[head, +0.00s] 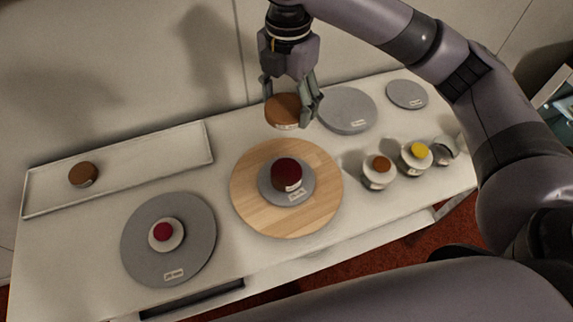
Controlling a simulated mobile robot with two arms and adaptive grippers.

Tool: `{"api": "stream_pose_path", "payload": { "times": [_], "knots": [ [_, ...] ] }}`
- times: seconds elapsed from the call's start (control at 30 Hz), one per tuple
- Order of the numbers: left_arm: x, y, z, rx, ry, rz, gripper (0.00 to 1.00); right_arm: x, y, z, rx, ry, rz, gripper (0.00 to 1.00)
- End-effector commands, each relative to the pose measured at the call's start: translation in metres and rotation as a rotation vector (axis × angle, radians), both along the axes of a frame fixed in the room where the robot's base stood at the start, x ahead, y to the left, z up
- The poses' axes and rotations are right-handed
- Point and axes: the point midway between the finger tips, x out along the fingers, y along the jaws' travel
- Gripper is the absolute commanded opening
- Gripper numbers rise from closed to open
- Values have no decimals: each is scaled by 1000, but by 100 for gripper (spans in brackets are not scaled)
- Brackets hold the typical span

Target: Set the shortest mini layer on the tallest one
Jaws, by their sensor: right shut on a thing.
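My right gripper (291,103) is shut on a brown round layer (283,110) with a pale label on its lower edge. It holds this layer up behind the wooden turntable. A dark red layer (286,174) with a label sits on a small grey disc (266,188) at the middle of the wooden turntable (253,212). A small brown layer (83,174) lies in the white tray (190,155) at the left. A small red piece (162,231) sits on a white disc on the grey turntable (190,255). My left gripper is not in view.
A thick grey disc (347,107) and a thinner grey disc (406,94) lie at the back right. Small white pots with brown (381,164) and yellow (419,150) tops stand at the right, beside another pale container (445,150). Most of the tray is empty.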

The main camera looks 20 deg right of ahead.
Motion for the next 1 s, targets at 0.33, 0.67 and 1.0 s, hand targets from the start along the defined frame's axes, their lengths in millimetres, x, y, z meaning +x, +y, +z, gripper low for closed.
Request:
{"api": "stream_pose_path", "payload": {
  "times": [0.33, 0.67, 1.0],
  "knots": [
    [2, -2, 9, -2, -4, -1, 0, -2, -1, -84, -2, 8, 6, 43],
    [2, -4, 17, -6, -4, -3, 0, -1, 0, -148, -1, 3, 7, 43],
    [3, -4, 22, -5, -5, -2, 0, -1, 0, -189, 0, 2, 6, 43]
  ]
}}
